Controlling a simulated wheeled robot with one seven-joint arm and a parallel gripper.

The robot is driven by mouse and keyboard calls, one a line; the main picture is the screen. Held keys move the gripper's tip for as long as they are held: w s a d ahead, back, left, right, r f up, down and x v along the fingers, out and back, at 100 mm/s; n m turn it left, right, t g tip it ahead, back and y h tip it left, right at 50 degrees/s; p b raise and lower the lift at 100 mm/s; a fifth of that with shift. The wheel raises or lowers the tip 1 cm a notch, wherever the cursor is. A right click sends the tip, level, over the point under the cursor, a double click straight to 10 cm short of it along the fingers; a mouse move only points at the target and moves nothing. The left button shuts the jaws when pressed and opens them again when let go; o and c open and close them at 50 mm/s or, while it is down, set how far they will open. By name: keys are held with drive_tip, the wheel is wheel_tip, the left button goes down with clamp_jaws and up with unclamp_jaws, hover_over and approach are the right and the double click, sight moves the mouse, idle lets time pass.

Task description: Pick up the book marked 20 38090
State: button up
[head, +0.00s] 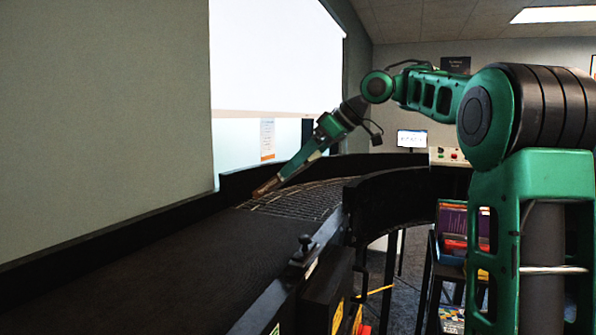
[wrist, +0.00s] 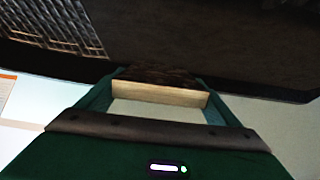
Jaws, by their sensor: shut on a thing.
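My gripper (head: 277,181) reaches down to the far part of the conveyor in the head view. In the wrist view its two green fingers (wrist: 158,82) are shut on a book (wrist: 160,93), one at each side. The book has a dark brown cover and a cream page edge facing the camera. In the head view only a small brown piece of the book (head: 264,188) shows at the fingertips, low over the belt. I cannot tell whether it touches the belt. No marking on it can be read.
The dark belt (head: 190,262) runs from the near left to a curved roller section (head: 305,200). Black side walls (head: 400,190) border it. A cart with coloured books (head: 453,232) stands at the right. A small monitor (head: 411,139) is behind. The near belt is bare.

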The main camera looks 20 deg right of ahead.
drive_tip(key=shift+s+d+r, duration=0.15)
drive_tip(key=shift+r, duration=0.45)
drive_tip(key=shift+s+d+r, duration=0.1)
drive_tip(key=shift+r, duration=0.5)
drive_tip(key=shift+s+d+r, duration=0.15)
drive_tip(key=shift+r, duration=0.45)
